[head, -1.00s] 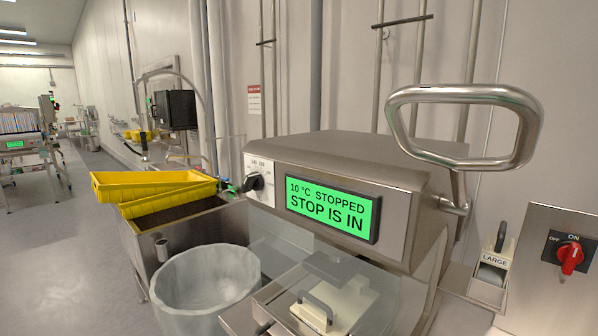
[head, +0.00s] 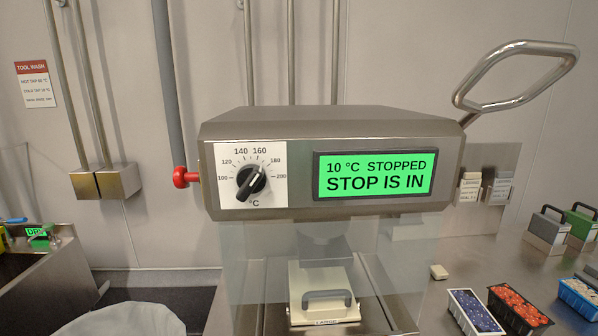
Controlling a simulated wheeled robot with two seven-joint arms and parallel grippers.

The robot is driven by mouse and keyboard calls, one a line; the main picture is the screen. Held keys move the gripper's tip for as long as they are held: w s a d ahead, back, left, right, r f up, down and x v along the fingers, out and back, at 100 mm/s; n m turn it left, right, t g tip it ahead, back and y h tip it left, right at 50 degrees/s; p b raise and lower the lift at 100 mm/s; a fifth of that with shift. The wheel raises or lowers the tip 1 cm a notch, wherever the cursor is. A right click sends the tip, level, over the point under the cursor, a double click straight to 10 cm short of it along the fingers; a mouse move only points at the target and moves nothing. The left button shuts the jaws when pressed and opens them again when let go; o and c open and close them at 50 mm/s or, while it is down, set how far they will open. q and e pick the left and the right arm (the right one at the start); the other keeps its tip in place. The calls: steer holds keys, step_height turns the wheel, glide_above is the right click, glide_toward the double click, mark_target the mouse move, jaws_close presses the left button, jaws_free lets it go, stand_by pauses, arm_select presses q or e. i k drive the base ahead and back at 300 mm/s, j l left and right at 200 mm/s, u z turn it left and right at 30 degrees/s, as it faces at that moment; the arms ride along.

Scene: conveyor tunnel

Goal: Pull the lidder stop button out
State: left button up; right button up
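The lidder (head: 330,150) is a steel machine with a clear guard below its head, in the middle of the head view. Its green display (head: 375,175) reads "10 °C STOPPED, STOP IS IN". A red button (head: 181,177) sticks out sideways from the left side of the machine head. A black temperature dial (head: 251,183) on a white plate is on the front face, its pointer toward the upper right. A looped steel handle (head: 520,75) rises at the right. Neither of my grippers is in view.
A white plate with a grey handle (head: 325,297) sits under the guard. Berry punnets (head: 518,308) and handled blocks (head: 548,230) stand on the right bench. A translucent bin (head: 122,322) and a sink (head: 40,275) are at the lower left.

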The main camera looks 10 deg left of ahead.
mark_target(181, 178)
steer(key=k+j, duration=0.1)
steer(key=j, duration=0.3)
steer(key=k+j, duration=0.1)
steer(key=j, duration=0.25)
steer(key=k+j, duration=0.1)
steer(key=j, duration=0.3)
steer(key=k+j, duration=0.1)
steer(key=j, duration=0.3)
steer(key=k+j+u, duration=0.15)
steer(key=j, duration=0.15)
steer(key=j+u, duration=0.2)
steer(key=j, duration=0.15)
steer(key=k+j+u, duration=0.15)
steer(key=j, duration=0.2)
